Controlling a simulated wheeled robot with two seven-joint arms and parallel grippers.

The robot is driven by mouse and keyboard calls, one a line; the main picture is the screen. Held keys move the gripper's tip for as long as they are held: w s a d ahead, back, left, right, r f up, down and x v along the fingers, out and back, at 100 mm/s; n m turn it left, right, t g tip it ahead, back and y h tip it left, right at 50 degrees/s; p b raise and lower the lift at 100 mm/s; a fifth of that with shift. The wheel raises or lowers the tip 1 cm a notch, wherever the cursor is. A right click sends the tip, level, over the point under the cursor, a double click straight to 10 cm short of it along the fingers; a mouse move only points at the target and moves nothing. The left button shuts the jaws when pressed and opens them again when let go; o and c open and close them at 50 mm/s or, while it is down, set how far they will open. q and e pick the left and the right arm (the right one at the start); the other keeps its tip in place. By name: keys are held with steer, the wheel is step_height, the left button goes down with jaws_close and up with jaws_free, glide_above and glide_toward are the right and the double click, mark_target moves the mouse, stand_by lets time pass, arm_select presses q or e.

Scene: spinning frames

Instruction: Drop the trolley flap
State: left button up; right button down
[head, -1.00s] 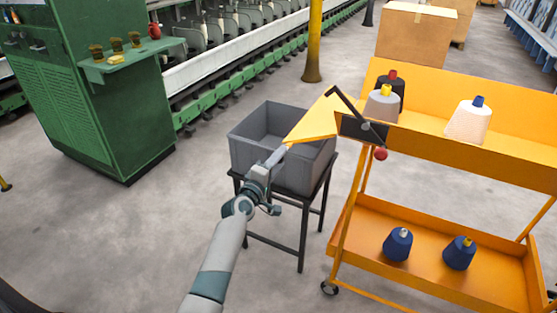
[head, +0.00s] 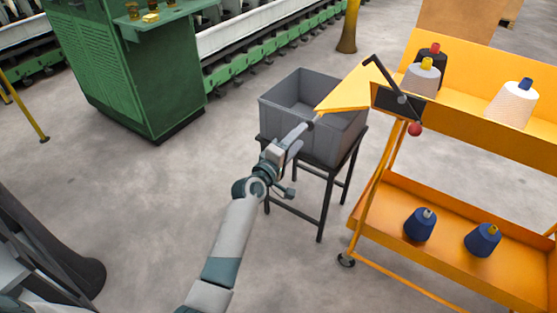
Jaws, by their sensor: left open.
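The orange trolley (head: 452,130) stands at the right. Its flap (head: 350,92), a yellow-orange panel, sticks out level to the left from the trolley's upper end, over the grey crate. A dark bracket (head: 398,101) with a black bar stands where the flap meets the trolley, and a red ball knob (head: 415,129) hangs just below it. My left gripper (head: 312,121) is open at the flap's outer left corner, just below it in the picture. I cannot tell whether it touches the flap. My right gripper is out of view.
An open grey crate (head: 280,114) sits on a dark stand (head: 321,205) behind my left gripper, close under the flap. Several yarn cones rest on the trolley's shelves, such as a white one (head: 510,105). A green machine (head: 125,85) stands at left. Floor between is clear.

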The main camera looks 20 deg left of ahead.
arm_select(q)
steer(key=b+v, duration=0.1)
steer(key=v, duration=0.9)
steer(key=shift+s, duration=0.3)
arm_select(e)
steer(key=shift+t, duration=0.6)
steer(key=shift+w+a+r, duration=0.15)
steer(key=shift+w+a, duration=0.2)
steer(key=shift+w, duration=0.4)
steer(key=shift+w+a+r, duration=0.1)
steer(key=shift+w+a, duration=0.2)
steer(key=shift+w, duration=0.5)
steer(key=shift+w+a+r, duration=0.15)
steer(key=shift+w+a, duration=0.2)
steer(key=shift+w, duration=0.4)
arm_select(q)
steer(key=shift+a, duration=0.1)
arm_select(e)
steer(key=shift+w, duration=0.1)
